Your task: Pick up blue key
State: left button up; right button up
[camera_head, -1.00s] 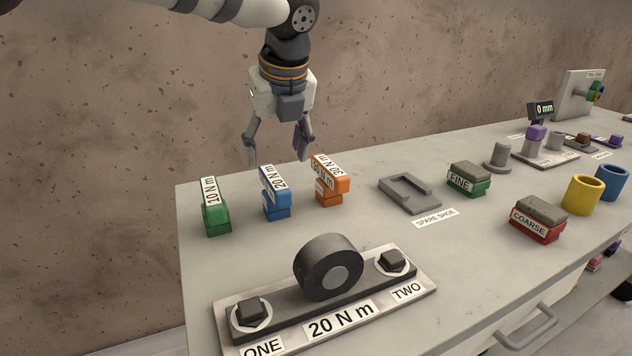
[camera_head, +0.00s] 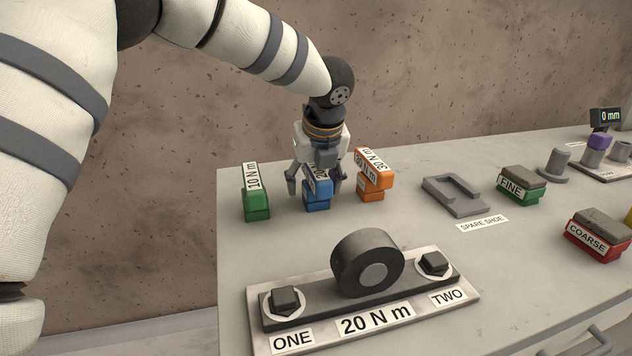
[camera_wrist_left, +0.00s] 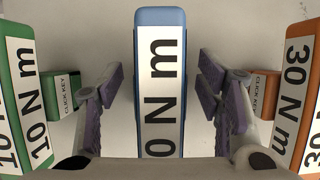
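The blue key (camera_head: 318,193) stands upright on the bench between a green key and an orange key. Its white label shows in the left wrist view (camera_wrist_left: 160,85), reading "0 N m" with the rest cut off. My left gripper (camera_head: 315,184) is lowered over the blue key, one finger on each side. The left wrist view shows both fingers (camera_wrist_left: 160,105) open, with gaps between the pads and the key's sides. The gripper partly hides the key's top in the head view. My right gripper is not in view.
The green key (camera_head: 256,192) stands close on the left and the orange key (camera_head: 373,176) close on the right. A plate with a black wheel (camera_head: 367,264) and two bolts lies in front. A grey spare shoe (camera_head: 455,196) lies to the right.

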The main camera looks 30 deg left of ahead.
aim_at(314, 166)
pick_arm(q)
grip_shut()
notch_tip(314, 166, up, 3)
jog(key=shift+w, duration=0.1)
jog(key=w+d+r, duration=0.2)
jog(key=d+r, duration=0.8)
jog(key=d, duration=0.3)
jog(key=shift+w+d+b, duration=0.25)
jog(key=shift+d+b, duration=0.1)
jog(key=shift+b, duration=0.1)
